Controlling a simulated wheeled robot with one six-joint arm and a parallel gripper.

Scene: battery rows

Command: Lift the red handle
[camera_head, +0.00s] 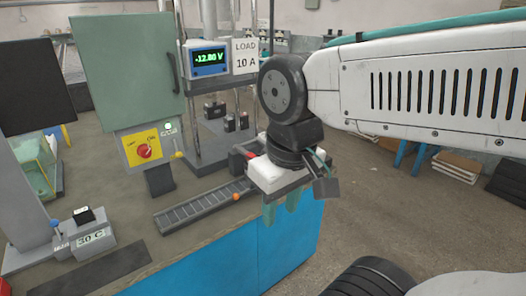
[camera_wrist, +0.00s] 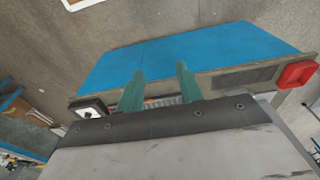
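A red knob (camera_head: 144,151) sits on a yellow plate under the green cabinet. A red block (camera_wrist: 297,74) lies at the right end of the bench in the wrist view. My gripper (camera_head: 280,207) points down by the bench's front right corner. Its two green fingers also show in the wrist view (camera_wrist: 160,70), apart with nothing between them.
The blue-fronted bench (camera_head: 215,262) carries a ribbed grey rail (camera_head: 205,206) with an orange ball at its end. A meter (camera_head: 208,59) reading -12.80 V and a "LOAD 10 A" sign (camera_head: 246,55) stand behind. Open floor (camera_head: 385,215) lies right of the bench.

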